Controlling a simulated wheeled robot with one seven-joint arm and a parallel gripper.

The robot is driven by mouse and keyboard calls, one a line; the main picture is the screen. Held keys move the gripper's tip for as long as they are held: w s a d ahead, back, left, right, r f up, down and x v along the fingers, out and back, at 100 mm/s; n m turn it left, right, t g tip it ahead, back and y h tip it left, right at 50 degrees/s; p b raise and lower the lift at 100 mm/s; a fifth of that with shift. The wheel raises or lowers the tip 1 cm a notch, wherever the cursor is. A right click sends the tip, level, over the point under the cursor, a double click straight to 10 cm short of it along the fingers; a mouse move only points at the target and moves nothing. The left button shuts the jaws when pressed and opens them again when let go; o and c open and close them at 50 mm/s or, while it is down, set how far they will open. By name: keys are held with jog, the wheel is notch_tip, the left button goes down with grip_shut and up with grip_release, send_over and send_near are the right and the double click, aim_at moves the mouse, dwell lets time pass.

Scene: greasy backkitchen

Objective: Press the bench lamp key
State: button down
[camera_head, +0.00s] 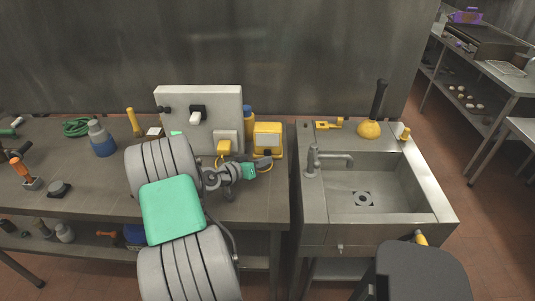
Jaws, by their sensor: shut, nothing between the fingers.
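A pale upright panel (178,97) stands at the back of the bench. It carries a black and white fitting (197,115) near its middle, a pale square plate (228,137) at lower right and a yellow block (224,147) below that plate. A yellow box-shaped unit (267,138) stands just right of the panel. I cannot tell which of these is the bench lamp key. My gripper (267,163) is shut and empty. It points right, low in front of the yellow unit; I cannot tell whether it touches anything. My arm hides part of the panel's lower left.

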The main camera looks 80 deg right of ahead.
jog(key=shift+d+f, duration=0.1)
jog(key=shift+d, duration=0.05)
jog(key=shift+d+b, duration=0.15)
jog(key=shift+b, duration=0.3)
jog(key=shift+d, duration=0.15)
jog(key=shift+w+d+b, duration=0.2)
jog(key=shift+d+b, duration=0.25)
jog(key=shift+d, duration=0.1)
dwell(0.9)
jog(key=shift+a+r, duration=0.1)
jog(key=shift+r, duration=0.1)
jog(key=shift+s+a+f, duration=0.1)
jog(key=shift+s+a, duration=0.1)
jog(key=shift+a, duration=0.65)
jog(key=shift+s+a+p, duration=0.1)
jog(key=shift+s+a, duration=0.1)
jog(key=shift+a, duration=0.6)
jog(key=shift+s+a+p, duration=0.15)
jog(key=shift+a, duration=0.7)
jog(key=shift+s+a+p, duration=0.1)
jog(key=shift+s+a, duration=0.1)
jog(key=shift+a, duration=0.6)
